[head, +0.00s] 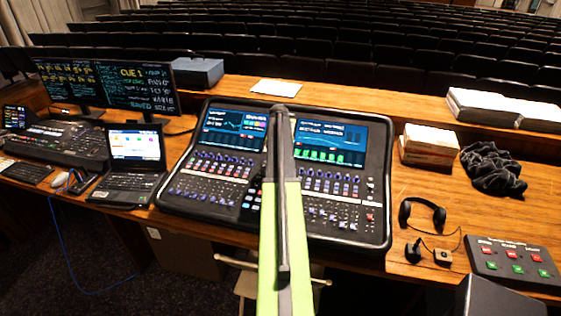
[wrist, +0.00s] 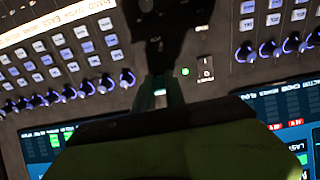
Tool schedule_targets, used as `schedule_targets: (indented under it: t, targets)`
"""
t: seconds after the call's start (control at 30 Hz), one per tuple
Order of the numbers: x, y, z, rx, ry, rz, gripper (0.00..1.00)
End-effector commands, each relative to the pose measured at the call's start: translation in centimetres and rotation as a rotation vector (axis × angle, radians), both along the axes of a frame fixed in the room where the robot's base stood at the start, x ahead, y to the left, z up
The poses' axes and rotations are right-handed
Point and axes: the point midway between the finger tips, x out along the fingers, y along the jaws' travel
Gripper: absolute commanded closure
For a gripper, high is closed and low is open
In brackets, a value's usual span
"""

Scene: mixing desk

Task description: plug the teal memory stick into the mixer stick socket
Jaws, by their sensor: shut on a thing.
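The mixer (head: 205,190) is a large black console with two tilted screens, rows of blue knobs and faders. My green and grey arm reaches over its middle and hides the gripper and part of the panel in the head view. In the wrist view my gripper (wrist: 160,78) is shut and sits close over the mixer panel between the knob rows. A small pale teal patch (wrist: 160,92) shows between the dark jaws, likely the memory stick; most of it is hidden. A green light (wrist: 185,71) and a small marked plate (wrist: 205,68) are beside it. I cannot make out the socket opening.
A laptop (head: 135,150) and two monitors (head: 105,88) stand on the left. Headphones (head: 422,215), a button box (head: 514,262), a stack of boxes (head: 429,146) and dark cloth (head: 492,170) lie on the right. White paper (head: 276,88) lies behind the mixer.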

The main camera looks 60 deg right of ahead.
Motion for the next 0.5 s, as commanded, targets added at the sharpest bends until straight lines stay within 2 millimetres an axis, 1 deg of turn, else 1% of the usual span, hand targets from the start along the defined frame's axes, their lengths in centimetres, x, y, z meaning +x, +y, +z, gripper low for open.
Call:
schedule_targets:
  t: [0.37,0.4,0.5]
  targets:
    - [0.02,-0.09,-0.88,0.000,0.000,0.000,1.00]
    - [0.00,-0.08,-0.74,0.000,0.000,0.000,0.80]
    - [0.01,-0.08,-0.72,0.000,0.000,0.000,0.67]
